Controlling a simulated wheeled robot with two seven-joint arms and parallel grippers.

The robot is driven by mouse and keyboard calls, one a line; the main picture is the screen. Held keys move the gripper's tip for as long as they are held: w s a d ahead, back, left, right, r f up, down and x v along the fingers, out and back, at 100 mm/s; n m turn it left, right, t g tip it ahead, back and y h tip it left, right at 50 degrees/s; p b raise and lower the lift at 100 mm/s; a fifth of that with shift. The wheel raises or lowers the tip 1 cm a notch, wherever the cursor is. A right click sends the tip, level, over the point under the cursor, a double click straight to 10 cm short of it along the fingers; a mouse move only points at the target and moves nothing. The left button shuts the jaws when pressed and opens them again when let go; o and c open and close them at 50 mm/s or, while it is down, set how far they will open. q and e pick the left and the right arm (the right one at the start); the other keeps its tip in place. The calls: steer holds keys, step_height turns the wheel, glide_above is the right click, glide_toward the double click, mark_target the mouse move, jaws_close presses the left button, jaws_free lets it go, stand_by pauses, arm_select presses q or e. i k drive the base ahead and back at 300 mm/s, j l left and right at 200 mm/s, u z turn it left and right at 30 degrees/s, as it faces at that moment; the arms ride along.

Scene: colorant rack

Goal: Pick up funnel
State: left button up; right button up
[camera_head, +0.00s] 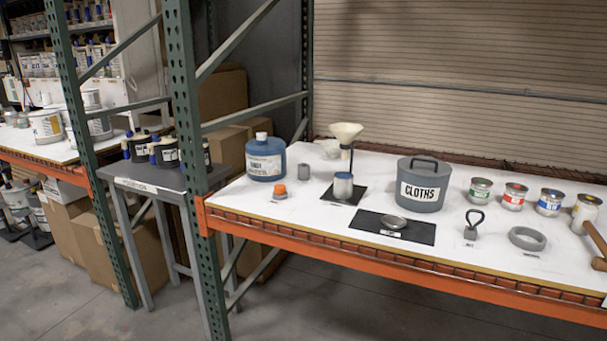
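A cream-coloured funnel (346,131) sits raised on a dark stand (346,192) toward the back of the white shelf top. A small blue and grey container (343,185) stands on the stand's black base, below the funnel. Neither of my grippers shows in the head view.
A blue jug (265,158) and an orange-capped item (279,191) stand left of the stand. A grey pot labelled CLOTHS (423,185) stands right. A green upright (190,150) rises at the left.

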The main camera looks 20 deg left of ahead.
mark_target(346, 134)
steer(key=i+u, duration=0.2)
steer(key=i, duration=0.3)
steer(key=i+l+u, duration=0.25)
steer(key=i, duration=0.25)
steer(key=i+l+u, duration=0.2)
steer(key=i, duration=0.3)
